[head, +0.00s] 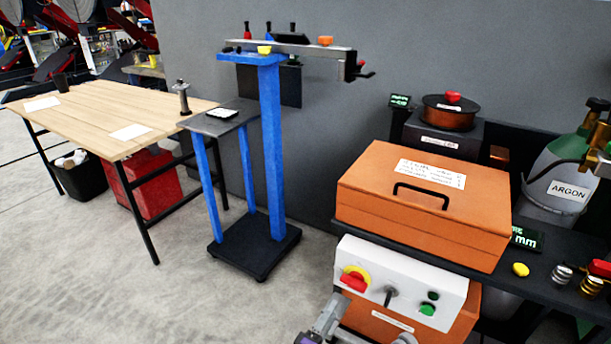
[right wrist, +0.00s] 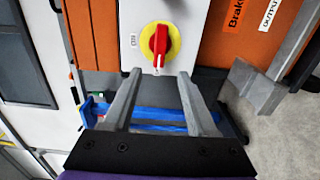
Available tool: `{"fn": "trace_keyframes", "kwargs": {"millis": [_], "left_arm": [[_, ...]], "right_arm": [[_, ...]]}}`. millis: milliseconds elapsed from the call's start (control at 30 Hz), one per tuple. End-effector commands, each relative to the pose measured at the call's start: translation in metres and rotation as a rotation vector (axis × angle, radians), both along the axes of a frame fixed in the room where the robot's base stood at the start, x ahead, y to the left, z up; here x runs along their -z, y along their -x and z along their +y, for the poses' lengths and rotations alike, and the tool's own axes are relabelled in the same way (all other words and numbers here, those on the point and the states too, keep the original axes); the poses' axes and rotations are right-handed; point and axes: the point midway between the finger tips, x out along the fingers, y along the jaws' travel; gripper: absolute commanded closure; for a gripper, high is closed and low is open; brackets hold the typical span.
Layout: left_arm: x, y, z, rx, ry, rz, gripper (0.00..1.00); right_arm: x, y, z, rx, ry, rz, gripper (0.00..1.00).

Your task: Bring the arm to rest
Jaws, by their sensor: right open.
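My right gripper (head: 326,320) shows at the bottom edge of the head view, in front of the lower left of the white control panel (head: 400,272). Most of its arm is out of the frame. In the right wrist view the two grey fingers of my right gripper (right wrist: 161,75) are apart with nothing between them. The red rotary switch (right wrist: 160,42) on its yellow plate lies ahead of the fingertips. The same red switch (head: 354,281) shows in the head view, beside a black lever and a green button (head: 427,309). My left gripper is not in view.
An orange case (head: 425,205) sits on the dark bench above the panel. A blue stand (head: 271,150) with a grey beam stands at the middle, and a wooden table (head: 110,110) at the left. An argon cylinder (head: 568,170) is at the right. The floor at lower left is clear.

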Motion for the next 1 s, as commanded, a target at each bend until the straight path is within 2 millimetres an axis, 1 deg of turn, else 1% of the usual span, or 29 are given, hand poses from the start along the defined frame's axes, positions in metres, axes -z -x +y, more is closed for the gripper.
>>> {"fn": "trace_keyframes", "kwargs": {"millis": [67,133,267,300,367,400,467,567,600,767,800,900,1000], "left_arm": [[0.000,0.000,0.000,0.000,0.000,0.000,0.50],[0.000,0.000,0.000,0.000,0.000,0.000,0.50],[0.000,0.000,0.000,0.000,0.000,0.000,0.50],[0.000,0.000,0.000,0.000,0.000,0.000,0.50],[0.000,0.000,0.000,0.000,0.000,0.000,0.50],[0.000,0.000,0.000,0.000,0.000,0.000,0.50],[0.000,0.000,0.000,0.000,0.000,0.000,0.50],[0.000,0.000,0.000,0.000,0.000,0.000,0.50],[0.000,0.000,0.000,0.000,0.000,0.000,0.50],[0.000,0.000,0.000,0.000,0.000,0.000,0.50],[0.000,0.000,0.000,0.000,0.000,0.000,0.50],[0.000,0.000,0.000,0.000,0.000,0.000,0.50],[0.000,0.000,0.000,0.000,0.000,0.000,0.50]], "right_arm": [[-0.003,0.001,-0.008,0.013,-0.020,0.016,0.43],[-0.007,0.002,-0.020,0.037,-0.063,0.046,0.43],[-0.017,0.014,-0.056,0.107,-0.201,0.133,0.43],[-0.020,0.020,-0.067,0.130,-0.252,0.163,0.43],[-0.024,0.032,-0.082,0.166,-0.331,0.205,0.43],[-0.026,0.042,-0.091,0.190,-0.386,0.232,0.43],[-0.028,0.057,-0.102,0.222,-0.467,0.269,0.43],[-0.033,0.086,-0.116,0.273,-0.608,0.323,0.43],[-0.034,0.099,-0.120,0.293,-0.664,0.344,0.43],[-0.038,0.154,-0.125,0.362,-0.899,0.405,0.43],[-0.039,0.168,-0.124,0.378,-0.960,0.418,0.43],[-0.040,0.200,-0.119,0.411,-1.103,0.438,0.43],[-0.042,0.226,-0.110,0.434,-1.228,0.449,0.43]]}}
